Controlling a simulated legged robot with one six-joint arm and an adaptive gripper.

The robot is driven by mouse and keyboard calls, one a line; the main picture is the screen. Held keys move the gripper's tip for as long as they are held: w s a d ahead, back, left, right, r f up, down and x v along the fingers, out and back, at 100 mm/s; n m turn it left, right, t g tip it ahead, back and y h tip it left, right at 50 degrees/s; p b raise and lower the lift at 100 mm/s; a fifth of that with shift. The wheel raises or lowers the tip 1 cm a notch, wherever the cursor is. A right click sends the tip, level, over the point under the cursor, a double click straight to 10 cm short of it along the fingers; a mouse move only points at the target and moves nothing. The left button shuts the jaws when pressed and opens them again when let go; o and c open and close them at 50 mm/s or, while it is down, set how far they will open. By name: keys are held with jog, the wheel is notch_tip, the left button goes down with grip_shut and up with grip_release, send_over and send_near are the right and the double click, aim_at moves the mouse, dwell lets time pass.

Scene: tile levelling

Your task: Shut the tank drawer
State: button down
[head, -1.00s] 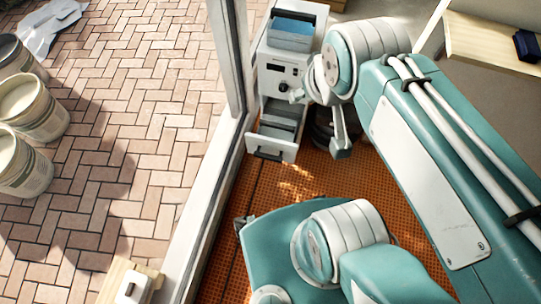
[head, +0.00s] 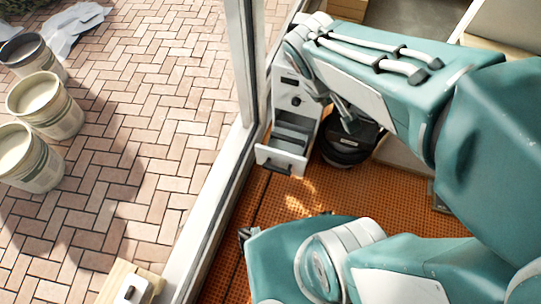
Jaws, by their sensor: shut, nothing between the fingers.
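A white cabinet (head: 288,97) with a small panel and a knob stands beyond the orange mat. Its low drawer, which looks like the tank drawer (head: 281,160), is pulled out toward me, showing grey insides and a dark handle on its front. My gripper (head: 346,118) is shut and empty, just right of the cabinet and above and right of the open drawer, apparently apart from the drawer front.
A black round object (head: 350,150) sits right of the drawer. A pale frame post (head: 243,60) and sill (head: 215,195) run along the left. Several buckets (head: 45,105) stand on the brick paving (head: 150,100). The orange mat (head: 300,195) in front of the drawer is clear.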

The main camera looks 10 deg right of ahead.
jog(key=w+a+f+n+t+h, duration=0.1)
jog(key=w+a+f+n+h, duration=0.2)
jog(key=w+f+n, duration=0.7)
jog(key=w+a+f+n+t+h, duration=0.2)
jog(key=w+f+n, duration=0.25)
jog(key=f, duration=0.85)
jog(key=s+a+f+n+t+y, duration=0.1)
jog(key=s+a+f+n, duration=0.2)
jog(key=f, duration=0.6)
jog(key=a+f+n+y, duration=0.25)
jog(key=f+n, duration=0.25)
jog(key=f, duration=0.4)
jog(key=s+a+f+n+t+y, duration=0.1)
jog(key=s+a+f+n, duration=0.2)
jog(key=f, duration=0.6)
send_near(271, 153)
jog(key=shift+n, duration=0.45)
jog(key=x, duration=0.5)
jog(key=shift+s+f, duration=0.15)
jog(key=shift+f, duration=0.45)
jog(key=shift+w+d, duration=0.3)
jog(key=shift+w, duration=0.35)
